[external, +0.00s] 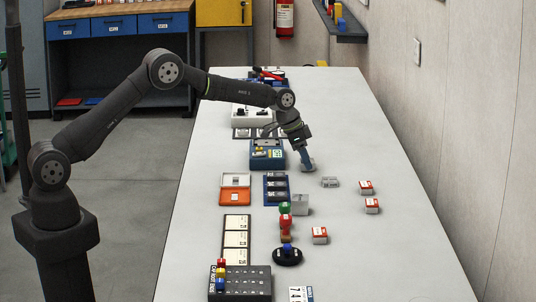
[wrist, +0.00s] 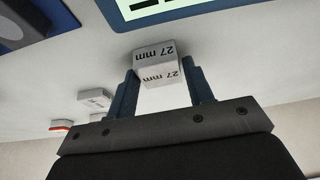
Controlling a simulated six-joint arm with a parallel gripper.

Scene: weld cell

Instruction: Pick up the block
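The block (wrist: 158,62) is a small white cuboid with "27 mm" printed on two of its faces. In the wrist view it sits between the tips of my two dark blue fingers. In the external view my gripper (external: 306,163) points down at the table's middle, right of the blue device. There the block is mostly hidden by the fingers, and I cannot tell whether it rests on the table.
A blue device (external: 266,155) stands close left of my gripper. A grey block (external: 330,182) and red-and-white boxes (external: 366,187) lie to the right. Stamps (external: 285,221), a white cube (external: 300,205) and an orange tray (external: 235,197) lie nearer. The table's right side is mostly clear.

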